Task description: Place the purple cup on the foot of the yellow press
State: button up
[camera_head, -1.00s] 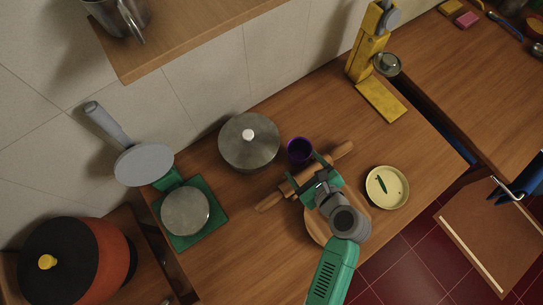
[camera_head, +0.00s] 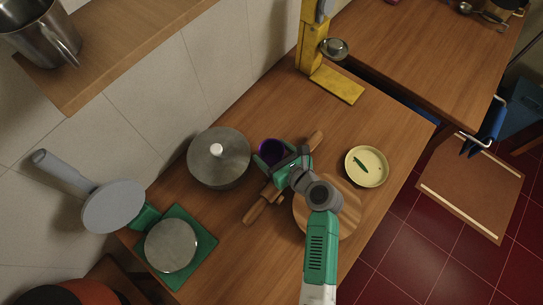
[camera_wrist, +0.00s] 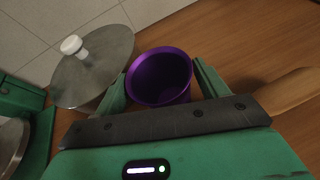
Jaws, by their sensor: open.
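The purple cup (camera_head: 271,150) stands upright on the wooden counter, right of the lidded pot. In the wrist view the cup (camera_wrist: 161,76) is between the two green fingers of my gripper (camera_wrist: 160,88), its open mouth facing the camera. My gripper (camera_head: 272,157) is open, with a finger on each side of the cup; I cannot tell whether either finger touches it. The yellow press (camera_head: 309,40) stands at the back of the counter near the wall. Its flat yellow foot (camera_head: 337,85) lies on the counter and looks empty, with a round metal part (camera_head: 334,47) above it.
The steel pot (camera_head: 218,165) is close left of the cup. A rolling pin (camera_head: 262,203) and round board (camera_head: 330,215) lie under my arm. A pale bowl (camera_head: 366,166) is at right, a green scale (camera_head: 200,228) at left. Counter between cup and press is clear.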

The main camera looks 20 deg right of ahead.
jog(key=c, duration=0.9)
